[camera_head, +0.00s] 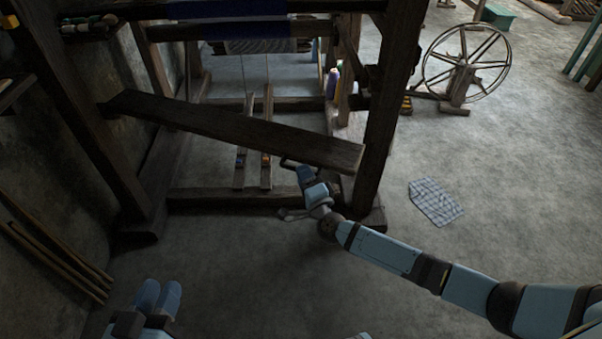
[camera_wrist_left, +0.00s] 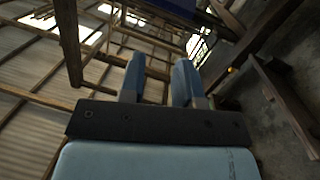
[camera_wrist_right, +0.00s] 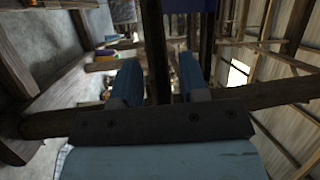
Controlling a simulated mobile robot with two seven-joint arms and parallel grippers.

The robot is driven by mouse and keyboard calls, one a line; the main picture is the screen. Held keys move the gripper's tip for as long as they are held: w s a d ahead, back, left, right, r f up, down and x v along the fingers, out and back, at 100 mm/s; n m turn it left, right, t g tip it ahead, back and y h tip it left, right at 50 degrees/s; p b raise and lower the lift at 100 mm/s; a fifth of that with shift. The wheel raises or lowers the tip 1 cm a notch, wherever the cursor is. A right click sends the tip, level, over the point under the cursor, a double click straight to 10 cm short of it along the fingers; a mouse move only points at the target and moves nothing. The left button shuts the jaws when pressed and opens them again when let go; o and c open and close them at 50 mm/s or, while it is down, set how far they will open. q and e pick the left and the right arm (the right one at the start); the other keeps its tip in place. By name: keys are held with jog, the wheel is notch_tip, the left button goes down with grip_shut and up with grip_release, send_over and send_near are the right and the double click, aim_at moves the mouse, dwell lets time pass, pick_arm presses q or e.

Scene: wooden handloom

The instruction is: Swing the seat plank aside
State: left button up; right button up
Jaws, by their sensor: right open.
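The seat plank (camera_head: 235,133) is a long dark board running across the front of the wooden loom, from upper left to the right post. My right gripper (camera_head: 303,174) is just below the front edge of the plank's right part. Its fingers stand apart in the right wrist view (camera_wrist_right: 160,82), with a dark wooden bar seen between them; I cannot tell whether they touch it. My left gripper (camera_head: 158,296) is low at the left, away from the plank. In the left wrist view (camera_wrist_left: 158,82) its fingers are apart with nothing between them.
The loom's right post (camera_head: 388,100) stands beside the plank's right end. Two treadles (camera_head: 253,150) lie behind the plank. A checked cloth (camera_head: 435,201) lies on the floor, with a spinning wheel (camera_head: 466,62) farther back. Poles (camera_head: 55,258) lean at left. The front floor is clear.

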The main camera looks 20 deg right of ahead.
jog(key=shift+w+a+r, duration=0.1)
jog(key=shift+w+a, duration=0.05)
jog(key=shift+w, duration=1)
pick_arm(q)
jog(key=shift+d+r+h, duration=0.25)
jog(key=shift+r+h, duration=0.05)
jog(key=shift+r, duration=0.3)
